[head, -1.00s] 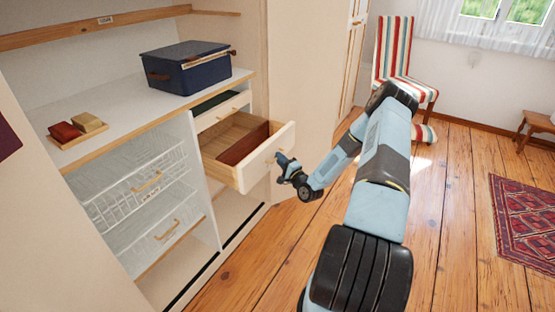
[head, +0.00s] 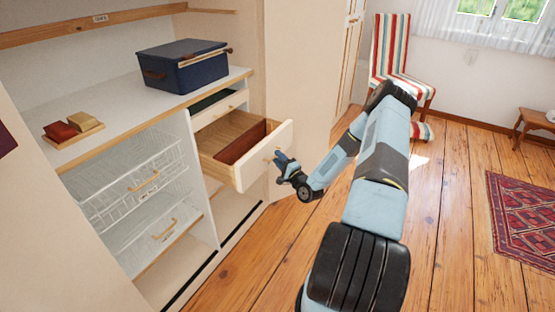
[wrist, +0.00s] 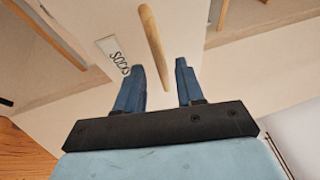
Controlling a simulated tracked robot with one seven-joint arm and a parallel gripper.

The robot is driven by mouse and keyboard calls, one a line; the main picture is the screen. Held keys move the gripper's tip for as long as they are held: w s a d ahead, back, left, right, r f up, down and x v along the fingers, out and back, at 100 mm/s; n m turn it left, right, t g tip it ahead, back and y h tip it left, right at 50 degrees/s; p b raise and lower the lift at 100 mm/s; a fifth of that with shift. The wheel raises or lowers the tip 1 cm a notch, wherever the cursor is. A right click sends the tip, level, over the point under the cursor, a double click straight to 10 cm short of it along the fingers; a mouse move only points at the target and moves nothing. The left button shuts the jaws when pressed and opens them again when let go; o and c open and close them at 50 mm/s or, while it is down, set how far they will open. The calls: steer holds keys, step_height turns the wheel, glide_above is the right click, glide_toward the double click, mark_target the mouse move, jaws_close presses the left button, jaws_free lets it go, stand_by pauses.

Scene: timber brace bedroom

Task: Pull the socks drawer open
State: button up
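The socks drawer (head: 263,160) stands pulled out of the closet unit, with its wooden inside and a reddish-brown content or divider showing. In the wrist view its pale front (wrist: 85,60) carries a label reading SOCKS (wrist: 114,55) and a wooden bar handle (wrist: 153,35). My gripper (head: 282,157) is at the drawer front, near the handle. In the wrist view my gripper (wrist: 160,66) has its two blue fingers apart, with the handle's near end showing in line with the gap between them. Neither finger visibly presses on the handle.
A shallower drawer (head: 218,108) sits just above. Wire baskets (head: 125,180) are to the left. A blue box (head: 184,70) stands on the counter (head: 120,105). A striped chair (head: 391,50) stands behind my arm. The wood floor (head: 440,220) right of my arm is clear up to the rug (head: 525,220).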

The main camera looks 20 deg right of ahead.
steer(key=v, duration=1.2)
steer(key=shift+s+f, duration=0.2)
steer(key=shift+s, duration=0.15)
steer(key=shift+d, duration=0.1)
steer(key=w+a+r+n+g+h, duration=0.1)
steer(key=w+r+n+g, duration=0.3)
steer(key=r, duration=0.3)
steer(key=w+r+n+g, duration=0.3)
steer(key=r+n, duration=0.3)
steer(key=s+a+r+n+g+h, duration=0.25)
steer(key=s+r, duration=0.35)
steer(key=r, duration=0.6)
steer(key=s+a+r+n+g+h, duration=0.1)
steer(key=s+a+r+g+h, duration=0.25)
steer(key=r, duration=0.85)
steer(key=s+a+r+n+y, duration=0.1)
steer(key=s+a+r, duration=0.2)
steer(key=s, duration=0.6)
steer(key=s+a+r, duration=0.4)
steer(key=s, duration=0.6)
steer(key=s+a+r+n+y, duration=0.1)
steer(key=s+a+r, duration=0.2)
steer(key=s, duration=0.6)
steer(key=shift+s+a+r+n+g+y, duration=0.3)
steer(key=shift+a+r+n+g, duration=0.1)
steer(key=shift+a, duration=0.2)
